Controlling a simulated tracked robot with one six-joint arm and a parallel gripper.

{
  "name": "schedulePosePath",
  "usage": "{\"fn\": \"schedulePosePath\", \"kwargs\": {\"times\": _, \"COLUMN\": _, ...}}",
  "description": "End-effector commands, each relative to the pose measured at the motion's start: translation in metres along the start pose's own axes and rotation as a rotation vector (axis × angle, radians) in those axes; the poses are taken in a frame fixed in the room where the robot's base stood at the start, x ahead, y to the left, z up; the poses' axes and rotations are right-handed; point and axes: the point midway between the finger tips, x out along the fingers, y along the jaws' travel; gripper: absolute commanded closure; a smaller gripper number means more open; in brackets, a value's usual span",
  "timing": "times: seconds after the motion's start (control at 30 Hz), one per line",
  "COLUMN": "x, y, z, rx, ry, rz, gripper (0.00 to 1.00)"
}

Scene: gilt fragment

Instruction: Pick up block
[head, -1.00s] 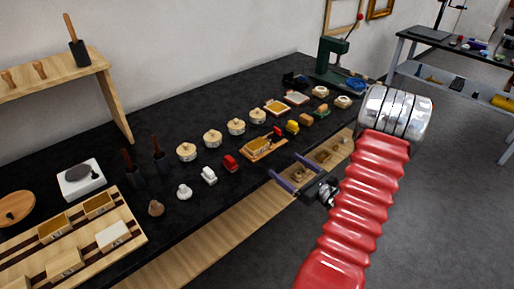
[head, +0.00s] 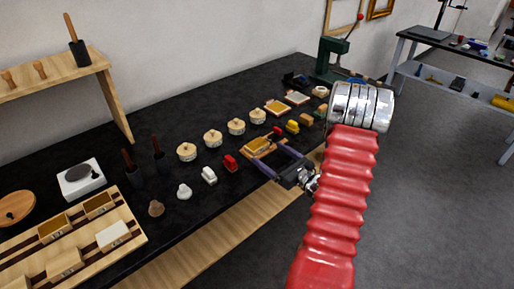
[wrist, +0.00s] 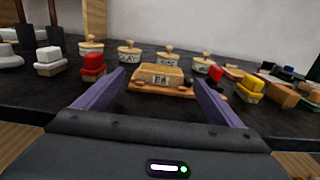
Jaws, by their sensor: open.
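The likely block is a wooden box-like piece with a dark mark on its front and a golden top, on a small wooden board (wrist: 150,90); I cannot tell for sure that it is the task's block. In the wrist view this piece (wrist: 158,76) sits ahead, between my gripper's fingers (wrist: 160,85). In the head view the piece (head: 257,146) lies on the black bench, and my gripper (head: 267,163) reaches over the bench's front edge toward it. The fingers are spread, with nothing held. The piece appears just beyond the fingertips.
Red (head: 230,163) and white (head: 209,175) small blocks stand to the left, and a yellow one (head: 292,126) to the right. Several round lidded tins, such as this one (head: 236,126), stand in a row behind. A compartmented wooden tray (head: 130,222) lies at the left.

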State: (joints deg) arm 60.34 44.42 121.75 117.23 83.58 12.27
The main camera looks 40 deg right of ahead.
Motion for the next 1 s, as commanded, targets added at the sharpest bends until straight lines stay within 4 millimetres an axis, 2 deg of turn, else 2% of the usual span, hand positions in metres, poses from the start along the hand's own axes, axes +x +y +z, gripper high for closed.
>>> {"fn": "schedulePosePath", "kwargs": {"times": 0.4, "x": 0.005, "y": -0.001, "z": 0.0, "rx": 0.0, "ry": 0.0, "rz": -0.001, "gripper": 0.11}}
{"fn": "schedulePosePath", "kwargs": {"times": 0.8, "x": 0.05, "y": -0.003, "z": 0.0, "rx": -0.001, "ry": 0.0, "rz": 0.0, "gripper": 0.11}}
{"fn": "schedulePosePath", "kwargs": {"times": 1.0, "x": 0.054, "y": -0.003, "z": -0.001, "rx": 0.001, "ry": 0.001, "rz": -0.002, "gripper": 0.11}}
